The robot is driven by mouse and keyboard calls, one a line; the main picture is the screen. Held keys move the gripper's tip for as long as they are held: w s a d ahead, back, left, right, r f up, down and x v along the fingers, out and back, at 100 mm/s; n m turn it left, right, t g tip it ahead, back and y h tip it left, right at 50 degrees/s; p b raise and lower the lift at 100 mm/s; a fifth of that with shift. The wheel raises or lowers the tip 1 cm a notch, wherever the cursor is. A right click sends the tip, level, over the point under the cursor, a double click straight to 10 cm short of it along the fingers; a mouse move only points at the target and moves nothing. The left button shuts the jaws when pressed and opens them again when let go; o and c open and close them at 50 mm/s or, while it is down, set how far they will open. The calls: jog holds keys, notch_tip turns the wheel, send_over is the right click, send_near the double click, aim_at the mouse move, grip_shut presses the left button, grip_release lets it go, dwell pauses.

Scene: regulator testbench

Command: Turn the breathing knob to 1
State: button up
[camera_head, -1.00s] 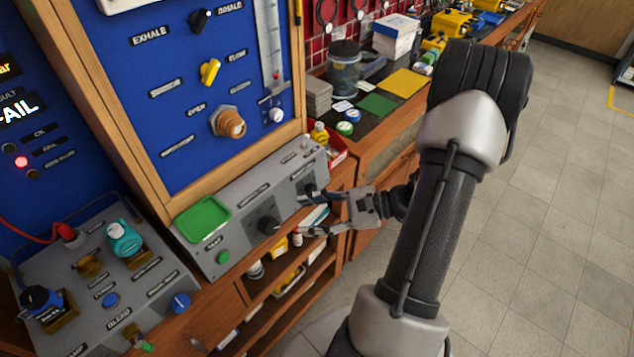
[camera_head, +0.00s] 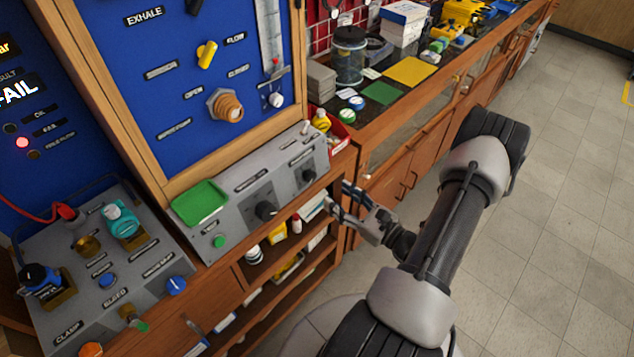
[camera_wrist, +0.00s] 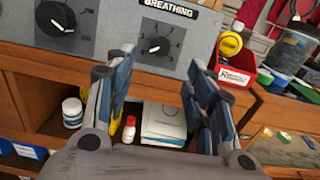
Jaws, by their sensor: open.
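The breathing knob (camera_wrist: 158,46) is a small black dial with a white pointer line, under the "BREATHING" label on the grey panel in the wrist view. Its pointer slants to the lower left; the scale numbers are too small to read surely. In the head view this knob (camera_head: 308,175) is at the right end of the grey panel (camera_head: 225,205). My gripper (camera_wrist: 160,85) is open and empty, with its fingers below and on either side of the knob, apart from it. In the head view my gripper (camera_head: 335,205) is right of and below the knob.
A larger black knob (camera_wrist: 55,17) is left of the breathing knob; it also shows in the head view (camera_head: 265,210). A red bin (camera_wrist: 235,70) is right of the panel. Shelves below hold bottles and a white box (camera_wrist: 163,122). The floor to the right (camera_head: 560,220) is clear.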

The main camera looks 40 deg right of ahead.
aim_at(313, 178)
jog(key=w, duration=0.6)
jog(key=w+b, duration=0.1)
jog(key=w, duration=0.2)
jog(key=shift+a, duration=0.4)
jog(key=shift+c, duration=0.4)
jog(key=c, duration=1)
